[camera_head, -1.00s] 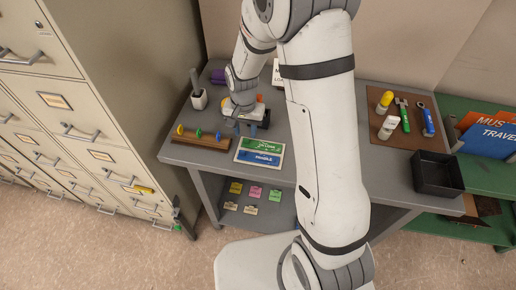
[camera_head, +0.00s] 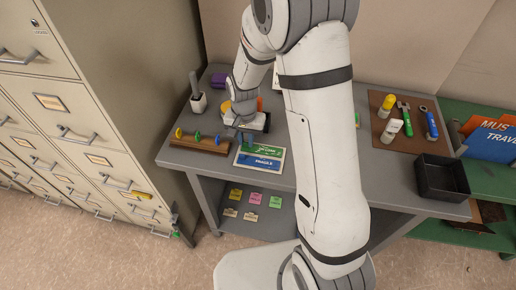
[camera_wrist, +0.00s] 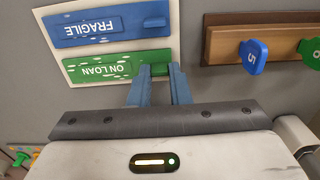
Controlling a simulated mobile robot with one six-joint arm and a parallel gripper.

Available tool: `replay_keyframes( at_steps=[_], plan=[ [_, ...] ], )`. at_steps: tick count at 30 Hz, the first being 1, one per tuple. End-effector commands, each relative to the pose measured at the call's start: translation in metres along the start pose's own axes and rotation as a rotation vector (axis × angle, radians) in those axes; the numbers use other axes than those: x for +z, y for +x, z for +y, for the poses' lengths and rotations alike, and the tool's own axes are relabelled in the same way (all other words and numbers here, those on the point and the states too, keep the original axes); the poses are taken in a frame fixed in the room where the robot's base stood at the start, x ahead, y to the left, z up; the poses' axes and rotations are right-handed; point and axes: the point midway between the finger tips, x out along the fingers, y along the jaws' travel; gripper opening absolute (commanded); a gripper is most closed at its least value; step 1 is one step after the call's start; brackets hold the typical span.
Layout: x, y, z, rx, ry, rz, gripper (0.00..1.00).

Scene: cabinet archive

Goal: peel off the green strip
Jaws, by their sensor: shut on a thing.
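The green strip, lettered ON LOAN (camera_wrist: 105,68), lies on a white backing card (camera_wrist: 68,90) in the wrist view. A blue strip lettered FRAGILE (camera_wrist: 100,30) lies beside it on the same card. My gripper (camera_wrist: 159,71) is shut on the raised tab at one end of the green strip, with a blue finger on either side. The rest of the strip looks flat on the card. In the head view, the green strip (camera_head: 266,150) is at the table's front, partly hidden by my gripper (camera_head: 245,136).
A wooden rack (camera_head: 201,144) with several coloured tags stands close left of the card. A pen cup (camera_head: 198,102) stands behind it. Right of my arm are a brown mat (camera_head: 390,133) with tools and a black tray (camera_head: 440,178). Filing cabinets (camera_head: 75,100) stand at the left.

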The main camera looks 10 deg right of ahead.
Motion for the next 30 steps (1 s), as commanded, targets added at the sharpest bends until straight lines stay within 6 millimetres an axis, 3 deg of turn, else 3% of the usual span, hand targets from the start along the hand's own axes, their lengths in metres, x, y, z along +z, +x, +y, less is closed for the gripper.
replay_keyframes(
  at_steps=[23,30],
  plan=[
    [0.000,-0.004,-0.001,-0.002,0.000,0.001,0.00],
    [-0.001,-0.016,0.000,-0.002,0.001,0.001,0.00]
  ],
)
